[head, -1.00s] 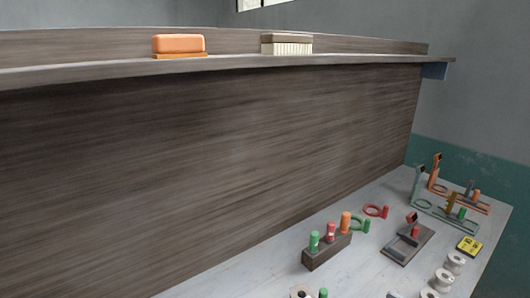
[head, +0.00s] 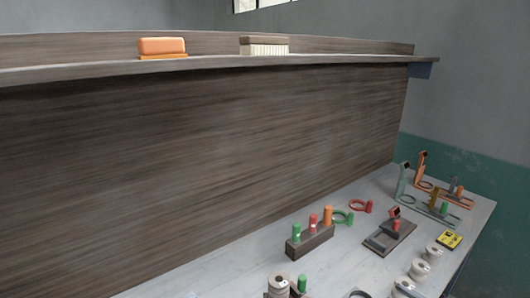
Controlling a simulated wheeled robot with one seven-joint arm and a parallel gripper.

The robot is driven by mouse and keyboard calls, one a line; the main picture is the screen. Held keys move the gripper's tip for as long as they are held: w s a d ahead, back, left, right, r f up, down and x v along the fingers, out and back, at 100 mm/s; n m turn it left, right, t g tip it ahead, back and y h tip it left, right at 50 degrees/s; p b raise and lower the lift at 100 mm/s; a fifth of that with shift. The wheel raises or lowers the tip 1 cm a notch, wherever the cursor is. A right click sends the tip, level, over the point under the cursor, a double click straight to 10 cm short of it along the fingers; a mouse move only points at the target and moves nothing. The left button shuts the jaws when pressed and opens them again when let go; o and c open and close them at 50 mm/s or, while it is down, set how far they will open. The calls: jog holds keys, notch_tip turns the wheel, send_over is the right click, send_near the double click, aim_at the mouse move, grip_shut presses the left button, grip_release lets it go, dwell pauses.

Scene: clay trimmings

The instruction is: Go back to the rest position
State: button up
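My gripper is not in the head view, and no part of my arm shows clearly. The view holds a grey worktop (head: 230,270) with a tall dark wooden back panel (head: 200,150) behind it. A dark wooden block (head: 311,243) on the worktop holds upright green, red and orange pegs. Behind it lie a green ring (head: 343,217) and a red ring (head: 360,206).
An orange block (head: 162,47) and a pale-bristled brush (head: 264,46) sit on the high shelf (head: 330,61). Several white spools (head: 419,270), a yellow-and-black box (head: 449,240) and stands (head: 437,206) crowd the worktop's right side. Its left part is bare.

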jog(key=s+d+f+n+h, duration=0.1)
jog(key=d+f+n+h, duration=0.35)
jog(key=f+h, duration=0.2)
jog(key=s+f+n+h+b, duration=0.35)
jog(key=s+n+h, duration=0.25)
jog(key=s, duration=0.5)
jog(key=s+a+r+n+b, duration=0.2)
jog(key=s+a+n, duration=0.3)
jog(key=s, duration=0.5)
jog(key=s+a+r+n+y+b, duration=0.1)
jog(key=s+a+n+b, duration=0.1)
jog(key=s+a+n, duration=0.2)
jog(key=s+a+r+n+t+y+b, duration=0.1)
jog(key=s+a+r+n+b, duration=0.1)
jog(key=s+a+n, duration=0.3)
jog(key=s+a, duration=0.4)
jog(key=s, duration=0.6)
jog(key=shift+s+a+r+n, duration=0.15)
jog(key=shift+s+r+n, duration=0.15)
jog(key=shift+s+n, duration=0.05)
